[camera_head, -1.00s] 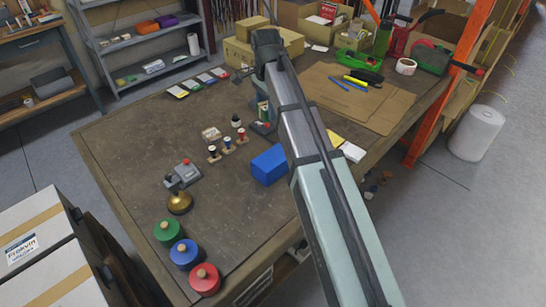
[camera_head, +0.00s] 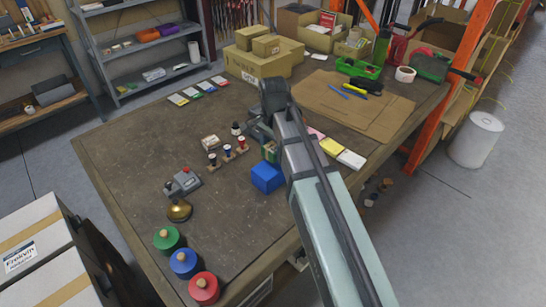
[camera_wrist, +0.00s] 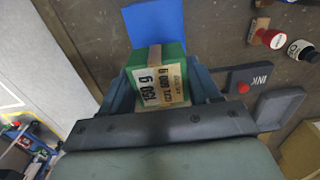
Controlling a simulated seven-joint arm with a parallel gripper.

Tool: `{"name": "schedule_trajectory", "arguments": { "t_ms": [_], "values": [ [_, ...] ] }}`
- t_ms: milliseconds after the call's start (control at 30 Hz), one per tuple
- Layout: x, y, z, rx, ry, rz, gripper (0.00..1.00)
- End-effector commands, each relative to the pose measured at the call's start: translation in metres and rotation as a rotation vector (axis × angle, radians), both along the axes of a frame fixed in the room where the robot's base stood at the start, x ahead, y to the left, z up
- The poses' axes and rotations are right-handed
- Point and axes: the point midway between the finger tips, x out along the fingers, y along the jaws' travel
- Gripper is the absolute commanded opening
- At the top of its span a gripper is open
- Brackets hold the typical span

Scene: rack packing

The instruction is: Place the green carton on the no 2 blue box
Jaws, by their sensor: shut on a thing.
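The green carton (camera_wrist: 157,70) has a cream printed label reading "150 g" and a brown strip across its top. My gripper (camera_wrist: 160,88) is shut on it, one finger on each side. In the head view only a sliver of the carton (camera_head: 269,153) shows beside my arm, which hides most of my gripper. The plain blue box (camera_head: 267,178) sits on the workbench just in front of the carton. It also shows in the wrist view (camera_wrist: 155,20), right beyond the carton and partly covered by it. I cannot see a number on it or tell whether they touch.
A rack of small stamps (camera_head: 228,155) stands left of my gripper. A grey device with a red knob (camera_head: 183,184), a brass bell (camera_head: 179,210) and round green, blue and red weights (camera_head: 203,288) lie further front-left. Coloured pads (camera_head: 340,152) lie right. The bench (camera_head: 130,170) is clear at left.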

Motion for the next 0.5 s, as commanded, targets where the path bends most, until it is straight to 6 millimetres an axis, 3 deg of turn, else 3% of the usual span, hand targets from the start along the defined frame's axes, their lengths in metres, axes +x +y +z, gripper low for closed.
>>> {"name": "schedule_trajectory", "arguments": {
  "t_ms": [500],
  "values": [
    [0.0,0.0,-0.04,0.0,0.0,0.0,0.27]
  ]
}}
